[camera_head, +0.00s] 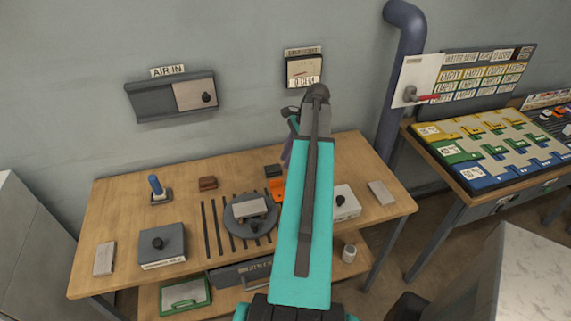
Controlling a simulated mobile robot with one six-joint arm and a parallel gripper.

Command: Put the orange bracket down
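The orange bracket (277,188) shows just left of my teal arm, over the back middle of the wooden table (120,205). Its right part is hidden behind the arm. My gripper (287,153) hangs down behind the arm, just above the bracket in the picture. Its fingers are mostly hidden and small. I cannot tell whether they touch the bracket, or whether the bracket rests on the table.
Near the bracket are a small black block (272,170), a round grey plate (238,222) and dark slats (212,230). A brown block (208,183), a blue-handled tool (155,186) and a grey box (162,246) stand left. A white box (345,203) stands right.

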